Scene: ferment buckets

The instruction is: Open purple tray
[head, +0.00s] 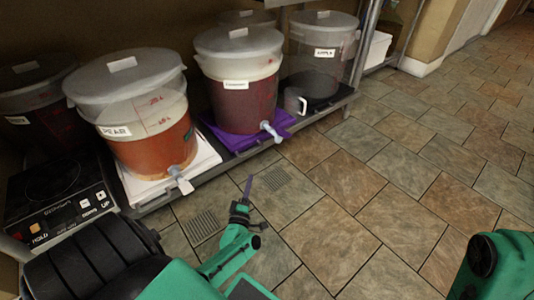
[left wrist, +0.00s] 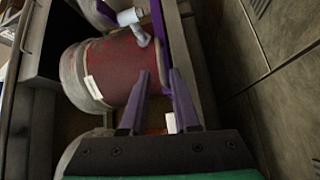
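The purple tray (head: 229,139) lies on the low shelf under the middle bucket (head: 243,105) of dark red liquid, whose spigot (head: 270,131) hangs over the tray's front. In the left wrist view the tray shows as a purple strip (left wrist: 159,27) beside the red bucket (left wrist: 115,68). My left gripper (head: 249,184) is in front of the shelf, apart from the tray in the head view. In the left wrist view its two purple fingers (left wrist: 158,76) stand apart with a gap between them, and nothing is held. My right gripper is out of view; only part of the right arm shows.
An orange-liquid bucket (head: 150,145) labelled PEAR stands on a white tray (head: 190,166) at left. A mostly clear bucket (head: 321,65) and a grey mug (head: 295,102) stand at right. A hot plate (head: 57,200) is at far left. The tiled floor is open.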

